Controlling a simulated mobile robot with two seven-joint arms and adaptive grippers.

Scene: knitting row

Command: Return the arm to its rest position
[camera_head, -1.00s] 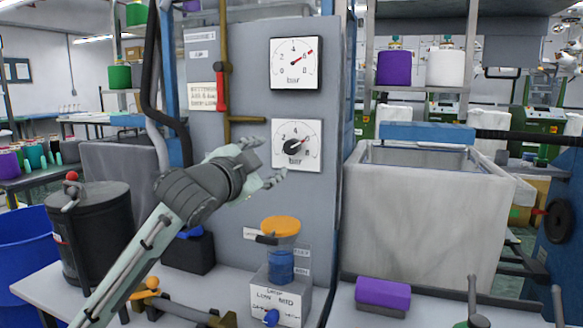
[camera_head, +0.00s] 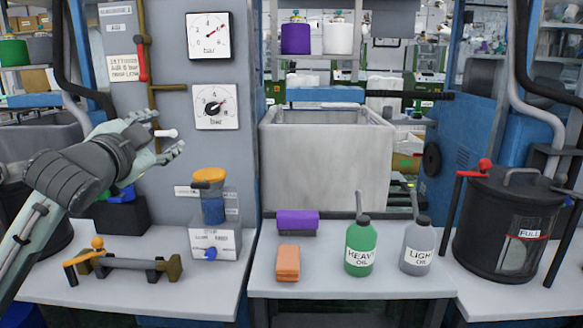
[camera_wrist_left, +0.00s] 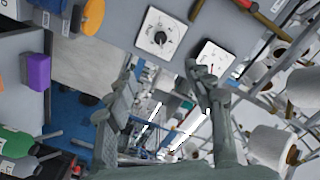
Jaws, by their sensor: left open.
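My left gripper (camera_head: 172,131) is open and empty in the head view, raised in front of the grey panel (camera_head: 165,75). Its fingers point right, just left of the lower pressure gauge (camera_head: 215,106). In the left wrist view the two open fingers (camera_wrist_left: 165,105) are apart with nothing between them. The lower gauge and the upper gauge (camera_head: 208,36) also show beyond the fingers there. My right gripper is not in view.
A lubricator with an orange cap (camera_head: 209,175) stands below the gauges. The table holds a purple block (camera_head: 297,221), an orange block (camera_head: 287,262), a green heavy oil bottle (camera_head: 361,250) and a grey light oil bottle (camera_head: 416,250). A black canister (camera_head: 497,225) stands at right.

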